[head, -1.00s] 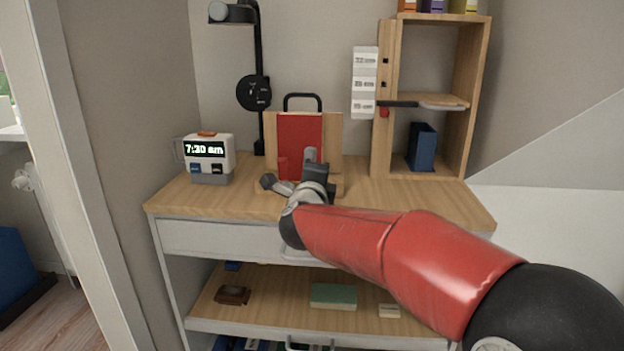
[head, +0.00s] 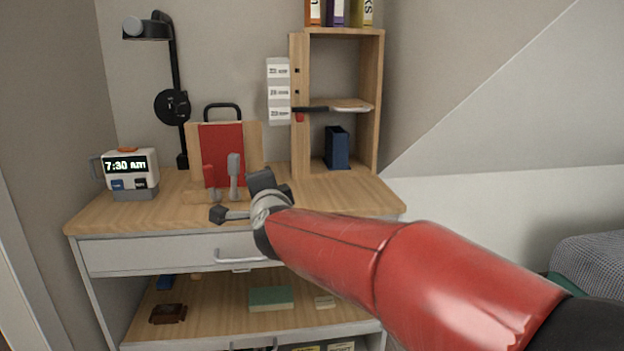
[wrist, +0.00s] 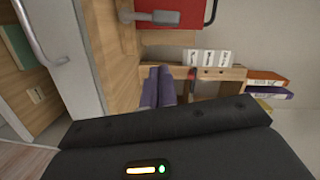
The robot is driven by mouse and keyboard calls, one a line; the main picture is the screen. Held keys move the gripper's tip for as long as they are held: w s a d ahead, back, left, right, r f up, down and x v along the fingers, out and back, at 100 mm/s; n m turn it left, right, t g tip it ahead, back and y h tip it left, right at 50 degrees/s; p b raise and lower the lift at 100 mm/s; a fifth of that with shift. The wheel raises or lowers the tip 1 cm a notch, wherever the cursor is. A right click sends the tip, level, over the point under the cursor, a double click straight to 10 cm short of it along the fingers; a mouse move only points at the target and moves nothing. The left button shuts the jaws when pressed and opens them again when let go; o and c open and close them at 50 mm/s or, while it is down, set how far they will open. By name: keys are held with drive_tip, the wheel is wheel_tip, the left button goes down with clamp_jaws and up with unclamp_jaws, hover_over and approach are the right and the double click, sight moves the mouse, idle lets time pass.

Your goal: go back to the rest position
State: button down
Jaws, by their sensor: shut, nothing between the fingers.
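My gripper (head: 264,182) is in front of the desk organiser stand, over the front part of the desktop, with my red arm reaching in from the lower right. Its dark hand partly hides the fingers in the head view. In the wrist view the two fingers (wrist: 158,86) lie side by side, shut, with nothing between them. The red board with a black handle (head: 222,150) stands on its wooden stand behind and left of my gripper. A grey upright lever (head: 235,170) shows in front of the board.
The desk (head: 330,192) has a clock (head: 130,170) and a black lamp (head: 172,90) at left. A wooden shelf unit (head: 380,110) with a blue block (head: 337,148) stands at right. A drawer handle (head: 238,255) juts out below. The lower shelf holds a green block (head: 271,298). A grey bed (head: 598,265) is at far right.

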drive_tip(key=s+d+f+n+g+h, duration=0.2)
drive_tip(key=s+d+f, duration=0.4)
drive_tip(key=s+d, duration=0.4)
drive_tip(key=s+d+f+n+g+h, duration=0.2)
drive_tip(key=s+d+f+n+g, duration=0.2)
drive_tip(key=s+d, duration=0.6)
drive_tip(key=s+d+f+n+g+h, duration=0.2)
drive_tip(key=s+d+f+n+g, duration=0.2)
drive_tip(key=s+d+f, duration=0.4)
drive_tip(key=s+d+n, duration=0.1)
drive_tip(key=s+d, duration=0.2)
drive_tip(key=c, duration=2.1)
unclamp_jaws()
drive_tip(key=shift+w, duration=0.1)
drive_tip(key=shift+c, duration=0.2)
